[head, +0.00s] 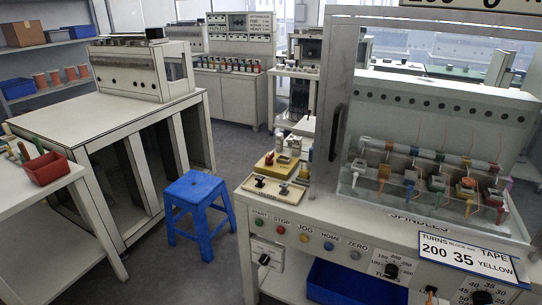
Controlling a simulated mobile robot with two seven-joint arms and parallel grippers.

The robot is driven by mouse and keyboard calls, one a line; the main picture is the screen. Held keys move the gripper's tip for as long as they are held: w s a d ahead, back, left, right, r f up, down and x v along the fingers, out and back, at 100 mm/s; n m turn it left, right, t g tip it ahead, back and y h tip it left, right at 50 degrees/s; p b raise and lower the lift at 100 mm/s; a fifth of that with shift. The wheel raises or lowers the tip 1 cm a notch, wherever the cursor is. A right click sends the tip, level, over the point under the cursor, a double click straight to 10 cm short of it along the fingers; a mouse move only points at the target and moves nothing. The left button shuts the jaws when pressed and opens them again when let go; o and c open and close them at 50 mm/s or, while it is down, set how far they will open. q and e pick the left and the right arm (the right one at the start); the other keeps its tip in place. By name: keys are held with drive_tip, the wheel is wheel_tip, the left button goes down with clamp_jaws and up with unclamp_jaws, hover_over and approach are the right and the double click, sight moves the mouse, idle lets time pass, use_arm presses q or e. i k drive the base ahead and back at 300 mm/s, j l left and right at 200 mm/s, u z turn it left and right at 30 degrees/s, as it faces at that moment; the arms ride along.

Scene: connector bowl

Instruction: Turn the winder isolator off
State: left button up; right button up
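The winder (440,110) stands at the right, with a clear guarded chamber over a row of coloured spindles. On the left of its front panel is a white plate (267,249) with a small black knob or lever (264,260), which looks like the isolator. Its lettering is too small to read, so I cannot tell which position it is in. Above it is a row of buttons marked START, STOP, JOG, HOME and ZERO, with a red stop button (280,230). Neither of my grippers is in view.
A black dial marked TURNS (391,271) and a sign (468,255) reading 200 35 YELLOW are on the front. A blue bin (343,284) sits below. A blue stool (199,211) stands on the floor left of the winder. A red bin (45,168) is on the left bench.

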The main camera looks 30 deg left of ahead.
sight(269, 161)
drive_tip(key=i+j, duration=0.15)
drive_tip(key=j, duration=0.25)
drive_tip(key=i+j+u, duration=0.1)
drive_tip(key=j, duration=0.35)
drive_tip(key=i+j, duration=0.15)
drive_tip(key=j, duration=0.25)
drive_tip(key=i+j+u, duration=0.15)
drive_tip(key=j, duration=0.25)
drive_tip(key=i+j, duration=0.15)
drive_tip(key=j, duration=0.25)
drive_tip(key=i+j+u, duration=0.1)
drive_tip(key=j, duration=0.25)
drive_tip(key=i+j, duration=0.25)
drive_tip(key=j, duration=0.15)
drive_tip(key=i+j+u, duration=0.1)
drive_tip(key=j, duration=0.25)
drive_tip(key=i, duration=0.1)
